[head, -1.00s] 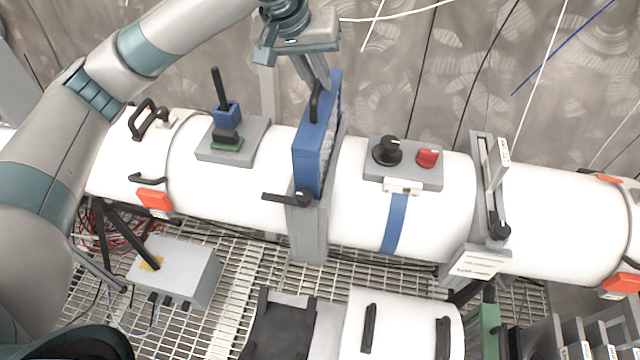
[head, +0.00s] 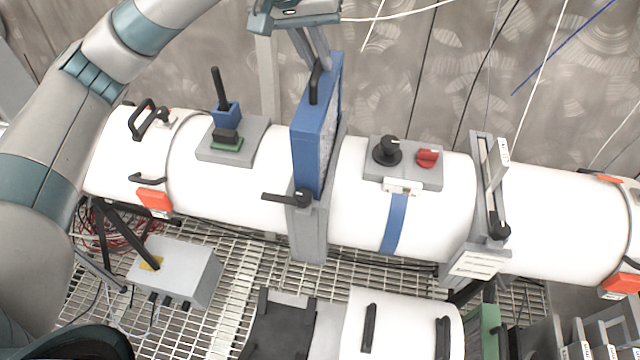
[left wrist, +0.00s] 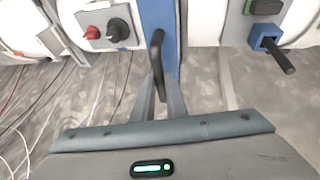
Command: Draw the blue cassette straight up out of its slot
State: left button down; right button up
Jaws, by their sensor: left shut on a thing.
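The blue cassette (head: 312,135) stands upright in its slot in the grey frame (head: 309,235) across the white pipe, with much of its body showing above the frame. Its black handle (head: 315,82) is on top. My left gripper (head: 319,66) is shut on this handle, above the cassette. In the left wrist view the gripper fingers (left wrist: 163,100) close around the black handle (left wrist: 157,60), with the blue cassette (left wrist: 158,14) behind it. The lower part of the cassette is hidden in the frame. My right gripper is not in view.
A black lever (head: 288,198) sits on the frame's front. A grey plate with a black knob (head: 387,151) and a red knob (head: 428,158) is to the right. A blue block with a black stick (head: 226,113) is to the left. A second frame (head: 489,190) stands further right.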

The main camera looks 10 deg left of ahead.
pick_arm(q)
jog(key=shift+r, duration=1.45)
notch_tip(320, 180, up, 7)
dwell(0.7)
dwell(0.4)
